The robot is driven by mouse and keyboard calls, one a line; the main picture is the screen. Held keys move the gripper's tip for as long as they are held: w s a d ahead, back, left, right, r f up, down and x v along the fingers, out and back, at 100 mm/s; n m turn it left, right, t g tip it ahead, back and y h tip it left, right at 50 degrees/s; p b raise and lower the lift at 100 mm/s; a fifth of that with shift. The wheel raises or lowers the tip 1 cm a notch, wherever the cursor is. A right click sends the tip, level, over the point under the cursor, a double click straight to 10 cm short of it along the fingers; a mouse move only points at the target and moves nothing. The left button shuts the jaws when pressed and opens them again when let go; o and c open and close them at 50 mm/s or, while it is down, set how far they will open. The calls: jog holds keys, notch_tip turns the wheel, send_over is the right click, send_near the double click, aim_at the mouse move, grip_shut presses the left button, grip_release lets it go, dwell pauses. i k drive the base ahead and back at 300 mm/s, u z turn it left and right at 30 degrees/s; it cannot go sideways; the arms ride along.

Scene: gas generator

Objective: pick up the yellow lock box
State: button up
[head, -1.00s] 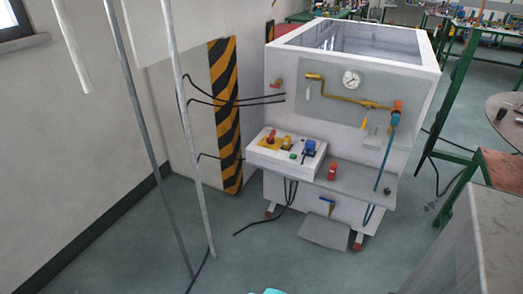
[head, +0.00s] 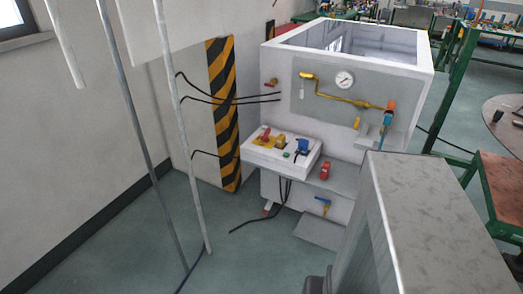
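I cannot single out a lock box for sure. One is a yellow plate (head: 268,143) under a red switch. Just right of it is a yellow-orange piece (head: 281,142). Both are too small to make out in detail. A red object (head: 325,171) stands on the shelf to the right of the control box. My gripper is not recognisable in the head view.
A large grey metal block (head: 435,200) fills the near right and hides the machine's lower right. A dark part (head: 316,285) shows at the bottom edge. Pale poles (head: 176,130) stand at left. A green-framed bench is at right.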

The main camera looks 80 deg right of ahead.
aim_at(280, 143)
jog(key=u, duration=0.2)
jog(key=k, duration=0.55)
jog(key=u, duration=0.45)
jog(key=k, duration=1.2)
jog(key=z, duration=0.75)
